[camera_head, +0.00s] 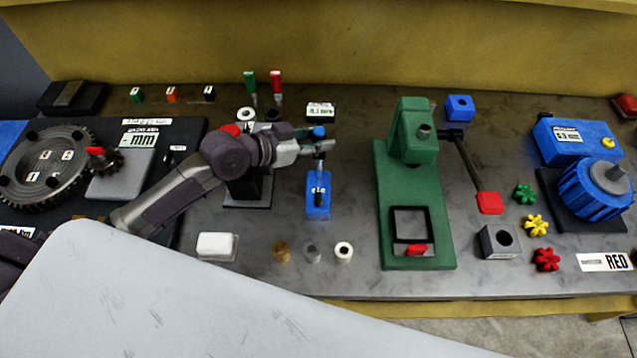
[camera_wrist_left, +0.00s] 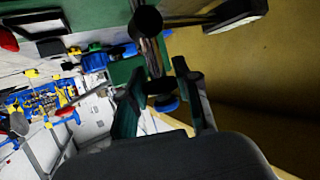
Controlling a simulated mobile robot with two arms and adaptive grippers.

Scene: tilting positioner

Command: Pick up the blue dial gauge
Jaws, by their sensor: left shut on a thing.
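The blue dial gauge (camera_head: 319,131) shows as a small blue round top at the jaws of my left gripper (camera_head: 318,147). The gripper is shut on it, above the back of a blue stand block (camera_head: 318,207). A thin grey upright piece shows between the jaws and the block; I cannot tell whether it belongs to the gauge or the stand, nor whether they touch. In the left wrist view, a blue disc (camera_wrist_left: 167,104) with a dark body sits between the two fingers of the left gripper (camera_wrist_left: 163,92). My right gripper is not in view.
A green press (camera_head: 412,175) with a red-ended lever (camera_head: 489,203) stands right of the blue block. Small cylinders (camera_head: 312,252) and a white block (camera_head: 217,246) lie in front. Green and red-handled tools (camera_head: 275,84) stand behind. A blue motor (camera_head: 595,190) is far right.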

